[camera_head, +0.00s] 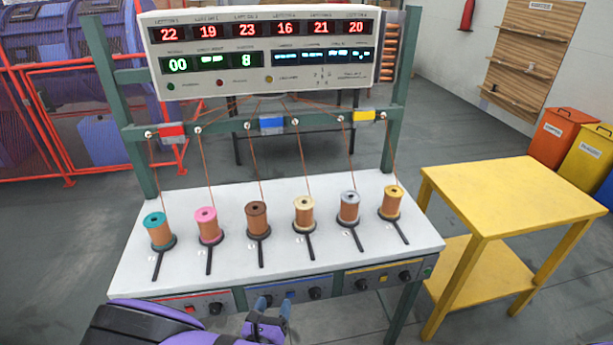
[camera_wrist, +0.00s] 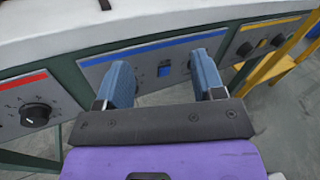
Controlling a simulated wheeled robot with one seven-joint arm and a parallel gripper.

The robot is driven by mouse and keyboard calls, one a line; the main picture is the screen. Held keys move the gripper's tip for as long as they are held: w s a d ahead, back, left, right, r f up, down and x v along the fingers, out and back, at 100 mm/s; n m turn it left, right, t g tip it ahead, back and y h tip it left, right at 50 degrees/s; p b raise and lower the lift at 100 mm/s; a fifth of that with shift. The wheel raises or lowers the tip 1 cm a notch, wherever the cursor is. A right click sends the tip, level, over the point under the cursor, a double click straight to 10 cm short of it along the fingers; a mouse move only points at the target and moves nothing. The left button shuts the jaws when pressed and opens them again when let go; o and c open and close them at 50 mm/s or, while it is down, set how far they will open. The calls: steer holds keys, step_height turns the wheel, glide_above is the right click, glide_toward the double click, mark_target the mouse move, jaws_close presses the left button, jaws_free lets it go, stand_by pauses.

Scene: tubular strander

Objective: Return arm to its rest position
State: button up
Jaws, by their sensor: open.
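My gripper (camera_wrist: 165,85) is open and empty in the wrist view, its two blue fingers apart in front of the blue-striped control panel (camera_wrist: 150,62). A blue switch (camera_wrist: 164,71) shows between the fingers. In the head view my gripper (camera_head: 270,312) is at the bottom centre, below the front edge of the white table (camera_head: 330,262). My purple and black arm shows beside it at the lower left. I cannot tell from these views whether the fingers touch the panel.
Several copper wire spools (camera_head: 257,220) stand on the white table under a display board (camera_head: 262,52). A red-striped panel (camera_head: 195,304) and a yellow-striped panel (camera_head: 384,277) flank the blue one. A yellow table (camera_head: 500,195) stands at right. Grey floor lies between the tables.

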steer(key=w+d+r+m+g+h, duration=0.35)
steer(key=d+r+m+g, duration=0.35)
steer(key=r, duration=0.6)
steer(key=w+d+r+m+g+h, duration=0.3)
steer(key=w+d+r+m+g, duration=0.15)
steer(key=d+r+m, duration=0.6)
steer(key=s+d+r+m+g+y, duration=0.2)
steer(key=d+r+m, duration=0.2)
steer(key=d+r, duration=0.3)
steer(key=s+d+r+m+g+y, duration=0.25)
steer(key=d+r+m, duration=0.2)
steer(key=r, duration=0.55)
steer(key=s+d+r+m+t+y, duration=0.2)
steer(key=s+d+r+m, duration=0.3)
steer(key=s, duration=0.4)
steer(key=s+d+r+m+t+y, duration=0.2)
steer(key=s+d+r+m+y, duration=0.2)
steer(key=s+r, duration=0.3)
steer(key=shift+s+d+r+m, duration=0.4)
steer(key=shift+s+d+m, duration=0.15)
steer(key=shift+s, duration=0.4)
steer(key=shift+w, duration=0.1)
